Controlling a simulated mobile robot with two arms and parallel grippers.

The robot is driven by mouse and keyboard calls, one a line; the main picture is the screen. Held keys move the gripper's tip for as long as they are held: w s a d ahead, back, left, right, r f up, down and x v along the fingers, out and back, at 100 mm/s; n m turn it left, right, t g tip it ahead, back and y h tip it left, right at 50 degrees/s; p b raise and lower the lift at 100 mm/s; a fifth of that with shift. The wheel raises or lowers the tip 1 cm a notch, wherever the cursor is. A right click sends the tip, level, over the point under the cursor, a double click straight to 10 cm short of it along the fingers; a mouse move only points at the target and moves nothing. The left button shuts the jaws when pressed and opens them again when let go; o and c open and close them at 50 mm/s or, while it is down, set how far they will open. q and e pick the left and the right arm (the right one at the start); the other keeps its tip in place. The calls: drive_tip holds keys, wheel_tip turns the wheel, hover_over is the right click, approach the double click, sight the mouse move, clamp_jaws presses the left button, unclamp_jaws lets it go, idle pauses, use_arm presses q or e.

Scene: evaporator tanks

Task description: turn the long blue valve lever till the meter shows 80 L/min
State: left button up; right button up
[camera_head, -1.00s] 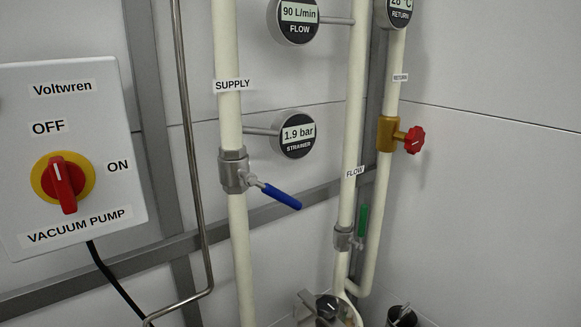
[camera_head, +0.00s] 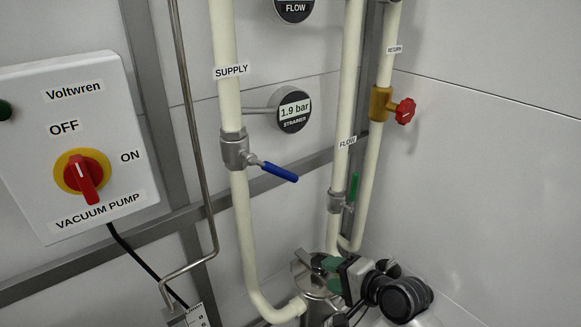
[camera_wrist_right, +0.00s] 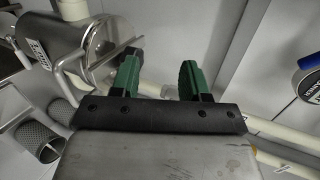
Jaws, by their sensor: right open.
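The blue valve lever (camera_head: 280,172) sits on the supply pipe's metal valve (camera_head: 235,150) in the head view, slanting right and slightly down. The flow meter (camera_head: 295,9) is cut off by the top edge; its reading is out of view. My right gripper (camera_head: 322,274) is below the lever and to its right, apart from it, near a metal vessel. In the right wrist view its two green fingers (camera_wrist_right: 160,80) stand apart with nothing between them. My left gripper is not in view.
A green-handled valve (camera_head: 351,192) on the flow pipe is above my right gripper. A red knob (camera_head: 404,111) is on the return pipe. The strainer meter (camera_head: 293,109) shows 1.9 bar. The vacuum pump box (camera_head: 75,145) is at left. A metal vessel (camera_wrist_right: 92,45) is beside the fingers.

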wheel_tip(320, 180, up, 12)
drive_tip(key=w+a+m+t+y, duration=0.1)
drive_tip(key=w+m+y, duration=0.2)
drive_tip(key=m+y+p, duration=0.1)
drive_tip(key=m+y, duration=0.1)
drive_tip(key=y, duration=0.1)
approach(285, 174)
drive_tip(key=p+x, duration=0.3)
drive_tip(key=x, duration=0.7)
drive_tip(key=shift+w+a, duration=0.25)
drive_tip(key=shift+a, duration=0.1)
clamp_jaws()
